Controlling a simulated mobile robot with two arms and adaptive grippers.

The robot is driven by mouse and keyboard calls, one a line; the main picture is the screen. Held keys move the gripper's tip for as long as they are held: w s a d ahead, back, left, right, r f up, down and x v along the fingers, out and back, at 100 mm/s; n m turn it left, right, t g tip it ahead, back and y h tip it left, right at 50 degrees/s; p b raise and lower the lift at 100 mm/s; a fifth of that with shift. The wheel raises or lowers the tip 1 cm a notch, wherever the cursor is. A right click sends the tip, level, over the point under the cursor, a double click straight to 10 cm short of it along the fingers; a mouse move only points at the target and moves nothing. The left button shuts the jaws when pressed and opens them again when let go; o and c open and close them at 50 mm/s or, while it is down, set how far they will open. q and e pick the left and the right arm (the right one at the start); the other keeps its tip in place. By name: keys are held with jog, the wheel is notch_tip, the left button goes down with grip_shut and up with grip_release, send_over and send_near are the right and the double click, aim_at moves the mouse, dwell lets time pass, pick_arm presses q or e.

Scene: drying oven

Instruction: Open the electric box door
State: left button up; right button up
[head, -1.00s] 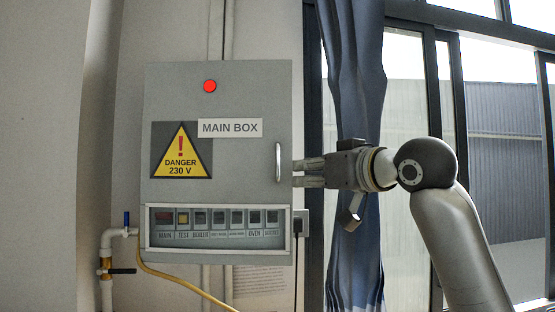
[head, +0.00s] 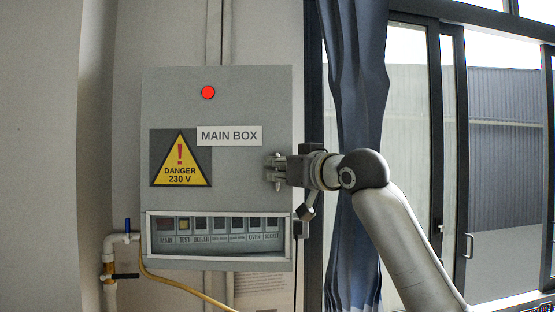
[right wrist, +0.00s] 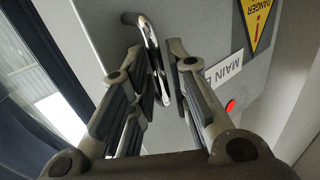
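The grey electric box (head: 225,105) hangs on the wall, its door closed. It bears a "MAIN BOX" label (head: 229,135), a yellow danger sign (head: 180,163) and a red light (head: 208,92). My right gripper (head: 272,166) is at the right edge of the door and covers the handle in the head view. In the right wrist view the shiny metal handle (right wrist: 152,45) stands between the two fingers of the right gripper (right wrist: 157,55). The fingers are apart, with gaps beside the handle. My left gripper is not in view.
A row of labelled switches (head: 215,230) sits behind a window low on the box. A blue curtain (head: 358,90) and glass doors are to the right. Pipes (head: 108,262) and a yellow cable (head: 185,290) run below left.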

jog(key=shift+w+a, duration=0.15)
jog(key=shift+w, duration=0.15)
jog(key=shift+c, duration=0.2)
grip_shut()
jog(key=shift+s, duration=0.15)
